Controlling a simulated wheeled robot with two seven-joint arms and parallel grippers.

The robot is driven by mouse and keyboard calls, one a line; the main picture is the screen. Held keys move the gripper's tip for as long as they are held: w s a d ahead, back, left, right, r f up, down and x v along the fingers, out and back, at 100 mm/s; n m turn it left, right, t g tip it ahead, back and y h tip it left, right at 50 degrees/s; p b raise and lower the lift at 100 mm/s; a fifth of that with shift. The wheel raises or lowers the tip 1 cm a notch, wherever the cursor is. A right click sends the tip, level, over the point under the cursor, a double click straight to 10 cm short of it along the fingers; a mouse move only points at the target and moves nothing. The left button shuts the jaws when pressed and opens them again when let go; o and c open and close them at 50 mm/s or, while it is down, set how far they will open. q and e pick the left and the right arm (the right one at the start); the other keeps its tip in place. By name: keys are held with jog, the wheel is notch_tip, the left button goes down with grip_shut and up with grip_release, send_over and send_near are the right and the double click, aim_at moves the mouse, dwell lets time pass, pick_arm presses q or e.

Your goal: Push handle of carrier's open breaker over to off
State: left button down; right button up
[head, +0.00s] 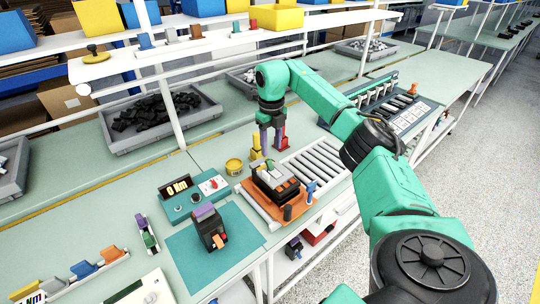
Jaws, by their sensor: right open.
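The carrier (253,204) is an orange plate at the near end of the roller track. A dark breaker (268,190) sits on it, with orange parts and a pale, greenish piece on top. Its handle is too small to read for position. My right gripper (271,146) is open and empty, pointing down just behind the carrier, apart from the breaker. Yellow and red pieces stand close to its fingers. Another dark breaker (209,230), with a purple top and orange handle, stands on a teal mat (186,252). My left gripper is not in view.
A teal tester (190,201) with a display and red switch stands left of the carrier. A yellow round pot (234,166) is behind it. A grey bin (160,115) of black parts is at the back left. Rollers (325,163) run right, under my right arm.

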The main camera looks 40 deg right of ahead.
aim_at(269, 160)
jog(key=f, duration=0.2)
jog(key=shift+w+f, duration=0.35)
jog(key=shift+f, duration=0.05)
jog(key=f, duration=0.1)
jog(key=w+f+p, duration=0.1)
jog(key=f, duration=0.1)
jog(key=shift+s+f, duration=0.1)
jog(key=shift+f, duration=0.15)
jog(key=shift+s+r, duration=0.1)
jog(key=shift+s, duration=0.15)
jog(key=shift+c, duration=0.9)
grip_shut()
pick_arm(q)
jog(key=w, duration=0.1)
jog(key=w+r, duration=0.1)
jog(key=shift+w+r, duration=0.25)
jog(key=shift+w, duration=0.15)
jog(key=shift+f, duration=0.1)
